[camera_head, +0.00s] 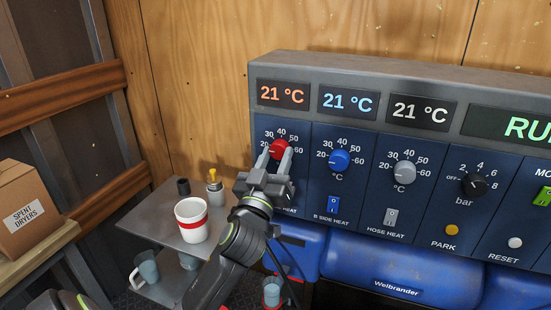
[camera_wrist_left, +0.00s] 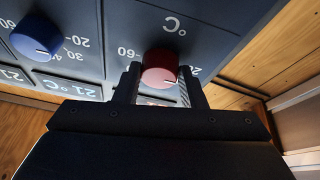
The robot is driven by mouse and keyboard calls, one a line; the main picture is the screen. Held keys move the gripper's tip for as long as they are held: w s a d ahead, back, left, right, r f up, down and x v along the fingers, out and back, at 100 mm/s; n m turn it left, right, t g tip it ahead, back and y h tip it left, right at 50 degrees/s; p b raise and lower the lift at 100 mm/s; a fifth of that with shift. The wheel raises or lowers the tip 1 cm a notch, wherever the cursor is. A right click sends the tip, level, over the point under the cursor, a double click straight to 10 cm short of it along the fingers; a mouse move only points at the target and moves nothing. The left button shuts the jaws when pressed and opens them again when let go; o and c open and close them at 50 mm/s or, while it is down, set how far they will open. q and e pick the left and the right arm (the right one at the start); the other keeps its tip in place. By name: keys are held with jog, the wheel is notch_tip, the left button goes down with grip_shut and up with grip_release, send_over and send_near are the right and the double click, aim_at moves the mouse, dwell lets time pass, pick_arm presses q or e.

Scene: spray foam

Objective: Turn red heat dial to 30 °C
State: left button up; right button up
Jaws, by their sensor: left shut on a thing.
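The red heat dial (camera_head: 279,149) is on the dark blue panel (camera_head: 323,194) at its left end, below a display (camera_head: 283,94) reading 21 °C in orange. Scale numbers including 20, 30, 40 and 50 show around it. My left gripper (camera_head: 278,156) is shut on the red dial, one finger on each side. In the left wrist view the red dial (camera_wrist_left: 160,68) sits between the two fingers (camera_wrist_left: 158,84), with a pale pointer mark on its face. Its exact setting is hard to read. My right gripper is not in view.
A blue dial (camera_head: 339,160), a grey dial (camera_head: 404,172) and a black bar dial (camera_head: 473,186) stand to the right. A blue switch (camera_head: 333,206) is under the blue dial. A red-banded white cup (camera_head: 191,220) stands on a metal shelf (camera_head: 150,218) at left. A cardboard box (camera_head: 27,207) is further left.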

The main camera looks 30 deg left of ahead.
pick_arm(q)
jog(key=shift+m, duration=0.4)
jog(key=shift+c, duration=0.3)
jog(key=m+h+p, duration=0.1)
jog(key=m+h, duration=0.1)
jog(key=m, duration=0.1)
jog(key=m+h+p, duration=0.1)
jog(key=m+p, duration=0.1)
jog(key=m, duration=0.1)
jog(key=shift+a+r+h, duration=0.2)
jog(key=shift+h, duration=0.2)
jog(key=m+h+p, duration=0.1)
jog(key=m+p, duration=0.2)
jog(key=m, duration=0.1)
jog(key=shift+a+h, duration=0.1)
jog(key=shift+h, duration=0.2)
jog(key=shift+s+m+h+p, duration=0.1)
jog(key=shift+m+h+p, duration=0.5)
jog(key=shift+m+p, duration=0.35)
jog(key=shift+f, duration=0.1)
jog(key=o, duration=1)
